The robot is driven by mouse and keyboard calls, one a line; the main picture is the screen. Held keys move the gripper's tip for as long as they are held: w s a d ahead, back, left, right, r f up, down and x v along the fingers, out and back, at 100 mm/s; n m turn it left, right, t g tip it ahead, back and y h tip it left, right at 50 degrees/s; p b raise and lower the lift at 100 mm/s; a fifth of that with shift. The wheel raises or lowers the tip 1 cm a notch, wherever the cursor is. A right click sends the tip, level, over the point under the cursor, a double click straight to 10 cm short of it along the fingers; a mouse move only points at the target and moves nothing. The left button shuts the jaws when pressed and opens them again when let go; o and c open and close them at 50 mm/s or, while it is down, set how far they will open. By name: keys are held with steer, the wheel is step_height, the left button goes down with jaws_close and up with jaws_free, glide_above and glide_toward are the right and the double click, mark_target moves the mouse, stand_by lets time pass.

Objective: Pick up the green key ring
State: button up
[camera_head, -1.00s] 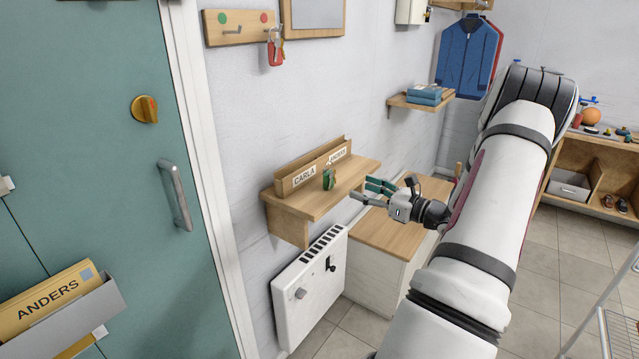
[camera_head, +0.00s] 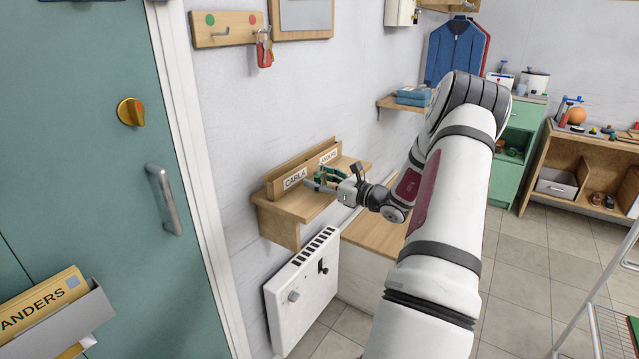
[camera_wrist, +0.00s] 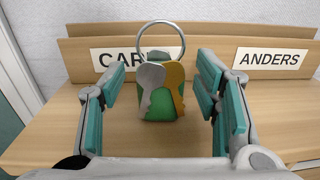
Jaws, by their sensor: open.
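The green key ring (camera_wrist: 159,107) stands upright on the small wooden shelf, against the front of the letter holder. It has a green fob, a metal ring on top, and a silver and a gold key in front. In the wrist view it sits between the open fingers of my gripper (camera_wrist: 162,108), with space on both sides; I cannot tell whether the fingertips reach past it. In the head view my gripper (camera_head: 318,180) is at the shelf, and its fingers mostly hide the key ring.
The wooden shelf (camera_head: 295,207) carries a letter holder (camera_head: 276,187) labelled CARLA and ANDERS. Below is a white heater (camera_head: 290,312). A red key ring (camera_head: 264,52) hangs on the hook board (camera_head: 240,24). A teal door (camera_head: 75,180) is at left.

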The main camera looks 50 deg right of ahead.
steer(key=c, duration=1.3)
steer(key=shift+o, duration=0.2)
steer(key=shift+r, duration=0.2)
